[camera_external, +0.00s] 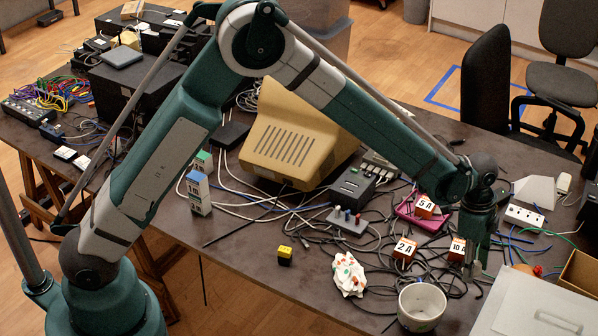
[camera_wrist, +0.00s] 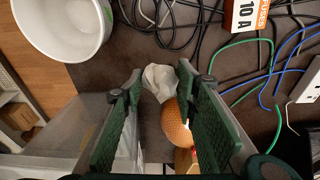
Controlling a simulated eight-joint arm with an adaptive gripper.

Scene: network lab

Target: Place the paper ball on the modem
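A small crumpled white paper ball (camera_wrist: 159,82) lies on the dark table in the wrist view, just beyond and between my fingertips. My gripper (camera_wrist: 158,84) is open, with its green pads apart on either side; I see no clear contact. In the external view my gripper (camera_external: 475,266) points down at the table's right side, and the paper ball there is not clearly visible. I cannot tell for sure which device is the modem; a dark box (camera_external: 352,187) and a flat black box (camera_external: 230,135) stand mid-table.
A white pot (camera_external: 420,307), a fuse box marked 10 A (camera_external: 457,249) and loose cables lie left of my gripper. An orange ball (camera_wrist: 177,124) sits close by the paper ball. A pale box (camera_external: 535,305) stands at front right. A spotted crumpled white item (camera_external: 348,274) lies farther left.

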